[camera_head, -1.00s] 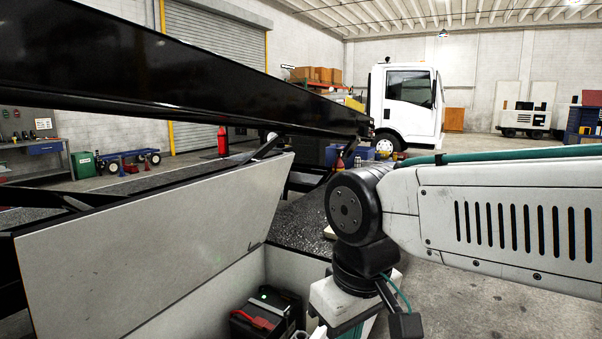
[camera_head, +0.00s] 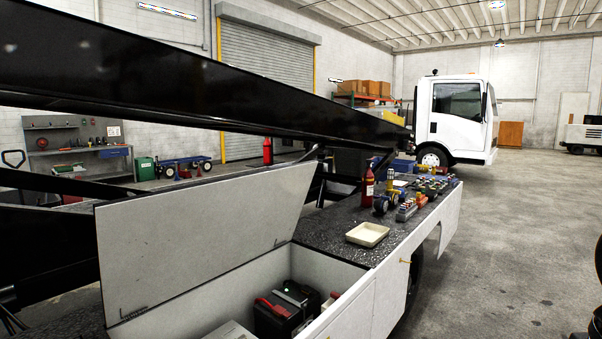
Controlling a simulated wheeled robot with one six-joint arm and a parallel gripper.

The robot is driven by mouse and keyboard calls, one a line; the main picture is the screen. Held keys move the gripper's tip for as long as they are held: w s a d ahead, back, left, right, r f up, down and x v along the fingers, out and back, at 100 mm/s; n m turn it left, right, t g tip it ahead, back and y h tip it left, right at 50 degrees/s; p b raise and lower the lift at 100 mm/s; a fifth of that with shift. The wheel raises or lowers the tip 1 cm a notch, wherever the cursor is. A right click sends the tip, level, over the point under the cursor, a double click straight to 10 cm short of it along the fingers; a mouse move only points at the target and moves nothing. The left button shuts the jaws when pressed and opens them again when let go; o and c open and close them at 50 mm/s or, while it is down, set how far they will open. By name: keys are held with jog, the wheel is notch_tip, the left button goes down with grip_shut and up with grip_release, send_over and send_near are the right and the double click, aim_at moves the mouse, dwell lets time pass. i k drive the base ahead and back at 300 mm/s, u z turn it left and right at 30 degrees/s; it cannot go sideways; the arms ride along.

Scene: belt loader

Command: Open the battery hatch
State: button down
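The battery hatch (camera_head: 210,235) is a light grey panel at the left, standing raised and leaning back over an open compartment (camera_head: 335,271). Inside the compartment sits a black battery (camera_head: 277,316) with a red handle or strap and a small green light. Its lower part is hidden by the front wall. My gripper is not in view. Only a dark piece at the right edge may be part of my arm.
A dark speckled deck (camera_head: 330,236) right of the hatch bears a cream tray (camera_head: 368,234), a red bottle (camera_head: 368,187) and several small parts. A black beam (camera_head: 200,85) crosses above the hatch. The floor (camera_head: 500,260) at the right is clear.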

aim_at(153, 247)
jog(key=i, duration=1.3)
jog(key=u, duration=0.95)
